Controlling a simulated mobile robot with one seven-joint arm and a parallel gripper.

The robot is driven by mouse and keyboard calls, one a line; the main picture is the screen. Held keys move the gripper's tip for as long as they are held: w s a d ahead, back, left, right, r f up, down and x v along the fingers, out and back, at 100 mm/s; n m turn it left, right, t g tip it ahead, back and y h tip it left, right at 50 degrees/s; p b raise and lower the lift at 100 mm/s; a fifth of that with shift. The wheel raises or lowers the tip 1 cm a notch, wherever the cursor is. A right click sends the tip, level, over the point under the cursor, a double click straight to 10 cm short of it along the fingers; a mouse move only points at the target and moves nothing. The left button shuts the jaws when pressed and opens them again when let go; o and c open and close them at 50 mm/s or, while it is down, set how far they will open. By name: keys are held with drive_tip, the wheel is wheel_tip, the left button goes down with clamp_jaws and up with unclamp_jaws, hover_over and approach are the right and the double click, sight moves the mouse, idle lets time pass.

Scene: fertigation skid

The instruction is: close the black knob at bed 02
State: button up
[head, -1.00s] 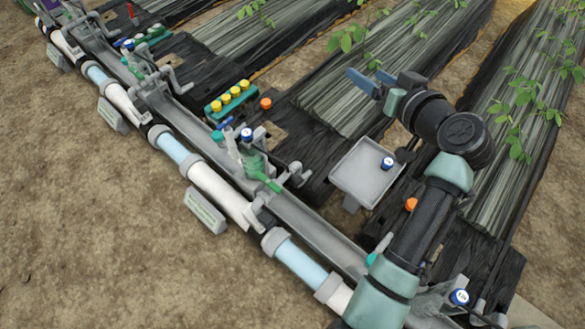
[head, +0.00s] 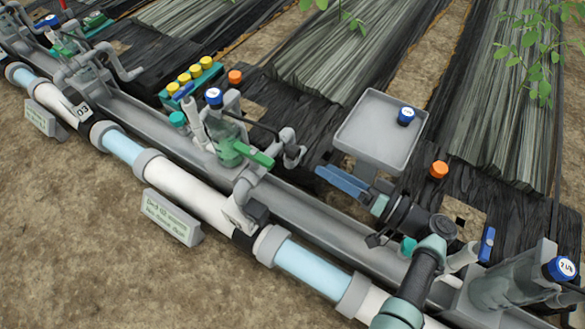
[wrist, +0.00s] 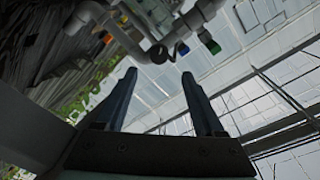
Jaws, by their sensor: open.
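My gripper (head: 323,171) is open and empty, its two blue fingers pointing left toward the grey pipework of the middle valve station. Both fingers also show in the wrist view (wrist: 158,76), spread apart with nothing between them. Beyond their tips, a round black knob (wrist: 158,53) sits by a bent grey pipe, apart from the fingers. In the head view that pipework (head: 288,143) is left of the fingers; the knob is hard to make out there. A sign (head: 171,216) in front of this station seems to read bed 02, but its text is blurred.
A green-handled valve (head: 250,153) and a blue-capped bottle (head: 214,98) stand at the middle station. A grey tray (head: 365,140) holding a blue cap (head: 406,116) is just behind my gripper. A long pipe (head: 195,195) runs along the front. Bare soil lies at lower left.

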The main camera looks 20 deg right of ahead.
sight(298, 155)
drive_tip(key=b+x, duration=0.1)
drive_tip(key=x, duration=0.3)
drive_tip(key=b+x, duration=0.1)
drive_tip(key=shift+w+a+f+b, duration=0.3)
drive_tip(key=shift+f, duration=0.05)
drive_tip(key=shift+x, duration=0.8)
drive_tip(key=shift+r, duration=0.15)
clamp_jaws()
